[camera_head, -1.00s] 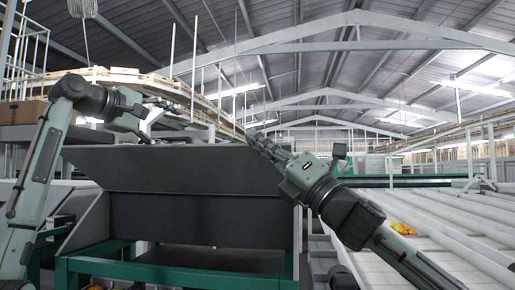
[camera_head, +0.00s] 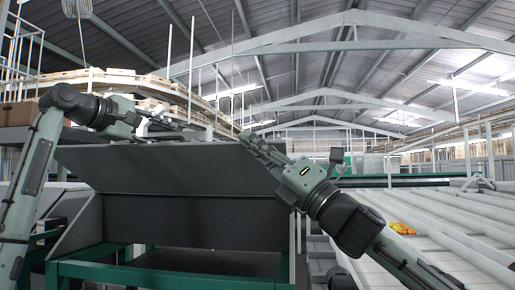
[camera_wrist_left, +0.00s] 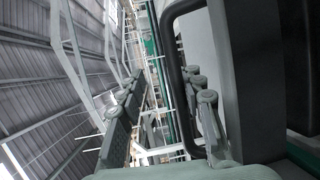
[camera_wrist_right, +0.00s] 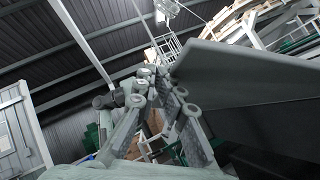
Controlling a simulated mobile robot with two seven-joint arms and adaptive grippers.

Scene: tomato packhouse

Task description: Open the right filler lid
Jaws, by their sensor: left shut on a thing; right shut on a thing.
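A wide dark grey filler lid (camera_head: 165,168) is tilted over the filler box (camera_head: 190,220). My left gripper (camera_head: 172,122) is at the lid's upper edge. My right gripper (camera_head: 252,145) is at the lid's upper right corner. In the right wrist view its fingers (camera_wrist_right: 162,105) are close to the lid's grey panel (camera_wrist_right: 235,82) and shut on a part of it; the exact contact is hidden.
A green frame (camera_head: 130,272) carries the filler box. To the right is a white roller conveyor (camera_head: 450,225) with some orange-red tomatoes (camera_head: 402,228) on it. A raised curved conveyor (camera_head: 150,82) runs behind the lid. The space above the lid is open.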

